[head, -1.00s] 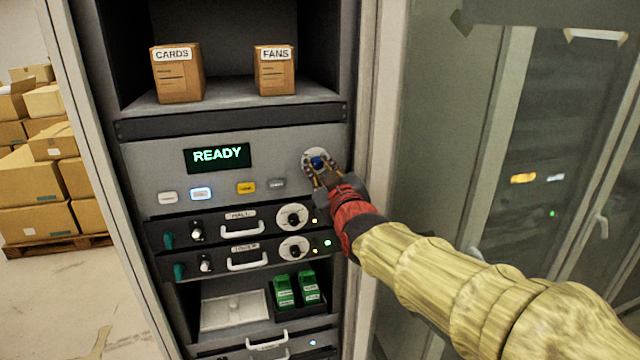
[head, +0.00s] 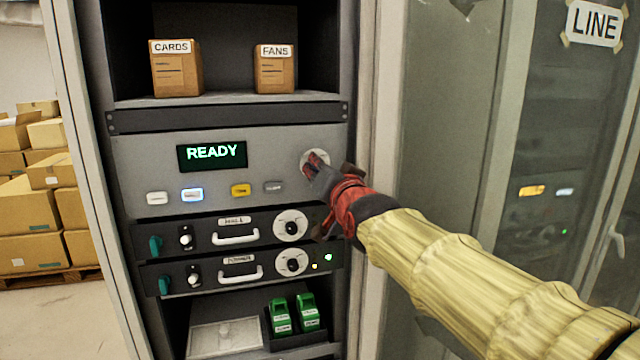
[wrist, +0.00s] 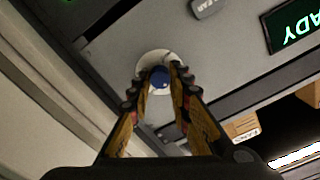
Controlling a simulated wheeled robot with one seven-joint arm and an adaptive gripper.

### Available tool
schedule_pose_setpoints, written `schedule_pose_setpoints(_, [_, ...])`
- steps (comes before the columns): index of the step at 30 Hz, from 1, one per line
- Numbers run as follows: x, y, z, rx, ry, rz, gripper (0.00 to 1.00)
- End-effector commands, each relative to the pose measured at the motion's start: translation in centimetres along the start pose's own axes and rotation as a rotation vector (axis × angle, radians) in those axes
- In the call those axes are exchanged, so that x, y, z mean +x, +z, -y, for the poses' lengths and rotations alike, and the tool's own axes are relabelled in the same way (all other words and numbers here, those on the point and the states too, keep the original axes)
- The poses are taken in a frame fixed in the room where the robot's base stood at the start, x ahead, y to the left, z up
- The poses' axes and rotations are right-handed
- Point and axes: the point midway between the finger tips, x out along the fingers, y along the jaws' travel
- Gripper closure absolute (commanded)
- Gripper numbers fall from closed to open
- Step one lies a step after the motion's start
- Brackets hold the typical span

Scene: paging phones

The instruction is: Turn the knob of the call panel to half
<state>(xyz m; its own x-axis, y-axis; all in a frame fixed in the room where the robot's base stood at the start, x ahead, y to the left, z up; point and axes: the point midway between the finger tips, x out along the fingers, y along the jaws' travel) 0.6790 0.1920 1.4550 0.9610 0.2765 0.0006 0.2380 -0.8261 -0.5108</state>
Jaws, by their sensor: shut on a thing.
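The call panel (head: 135,168) is a grey plate with a screen (head: 211,154) reading READY in green. Its knob is blue and sits on a round white dial (head: 319,156) at the panel's right end. In the head view my gripper (head: 316,168) hides most of the dial and the knob. In the wrist view the blue knob (wrist: 159,77) lies between the two fingertips of my gripper (wrist: 159,88), in front of the white dial (wrist: 152,60). The fingers are shut on the knob. The knob's pointer and the dial's marks cannot be made out.
Several buttons, one of them yellow (head: 241,190), line the panel's lower edge. Below are two dark drawer units with handles (head: 236,237) and dials (head: 291,226). Boxes labelled CARDS (head: 176,70) and FANS (head: 274,70) stand on the shelf above. A glass-doored cabinet (head: 440,130) stands right.

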Motion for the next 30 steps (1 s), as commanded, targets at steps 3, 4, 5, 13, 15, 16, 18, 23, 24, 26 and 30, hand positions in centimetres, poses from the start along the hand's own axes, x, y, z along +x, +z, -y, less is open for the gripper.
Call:
schedule_pose_setpoints(3, [0.06, 0.51, -0.28, 0.111, 0.001, 0.002, 1.00])
schedule_pose_setpoints(4, [0.06, 0.53, -0.29, 0.140, 0.001, 0.003, 1.00])
schedule_pose_setpoints(5, [0.06, 0.51, -0.28, 0.169, 0.001, 0.003, 1.00])
schedule_pose_setpoints(13, [0.07, 0.34, -0.17, 0.425, 0.002, 0.003, 1.00])
schedule_pose_setpoints(15, [0.07, 0.31, -0.15, 0.492, 0.002, 0.003, 1.00])
schedule_pose_setpoints(16, [0.07, 0.30, -0.15, 0.520, 0.002, 0.003, 1.00])
schedule_pose_setpoints(18, [0.06, 0.26, -0.12, 0.586, 0.002, 0.003, 1.00])
schedule_pose_setpoints(23, [0.05, 0.21, -0.08, 0.727, 0.002, 0.003, 1.00])
schedule_pose_setpoints(24, [0.05, 0.20, -0.08, 0.758, 0.002, 0.003, 1.00])
schedule_pose_setpoints(26, [0.06, 0.20, -0.08, 0.804, 0.002, 0.003, 1.00])
schedule_pose_setpoints(30, [0.07, 0.21, -0.08, 0.894, 0.003, 0.003, 1.00])
